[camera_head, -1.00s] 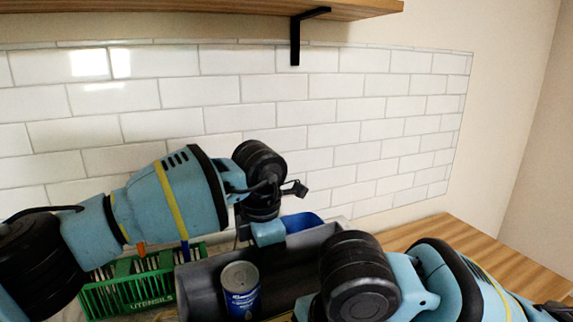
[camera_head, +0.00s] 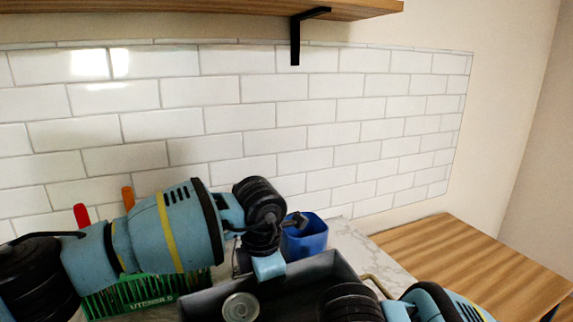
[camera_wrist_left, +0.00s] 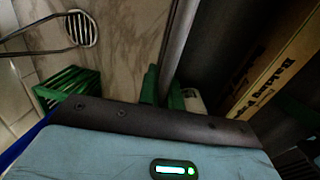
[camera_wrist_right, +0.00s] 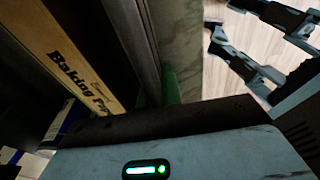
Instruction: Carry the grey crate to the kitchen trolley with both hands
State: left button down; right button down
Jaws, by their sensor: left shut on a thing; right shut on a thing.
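The grey crate (camera_head: 338,266) is at the bottom middle of the head view, partly cut off by the frame. A can (camera_head: 240,308) stands inside it. My left gripper (camera_head: 268,266) is shut on its far wall; the left wrist view shows that wall between the green finger pads (camera_wrist_left: 163,88). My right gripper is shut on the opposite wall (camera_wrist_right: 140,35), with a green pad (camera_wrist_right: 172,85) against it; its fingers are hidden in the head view. A baking paper box (camera_wrist_right: 75,50) lies in the crate. I cannot tell which surface is the kitchen trolley.
A blue cup (camera_head: 303,238) stands on the marble counter (camera_head: 345,240) behind the crate. A green utensil basket (camera_head: 140,297) is at left, partly behind my left arm. A wooden top (camera_head: 470,260) lies at right, its visible part clear. A shelf (camera_head: 200,10) hangs above.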

pick_arm(q)
jog(key=shift+w+r, duration=0.15)
jog(key=shift+r, duration=0.1)
pick_arm(e)
jog(key=shift+w+r, duration=0.1)
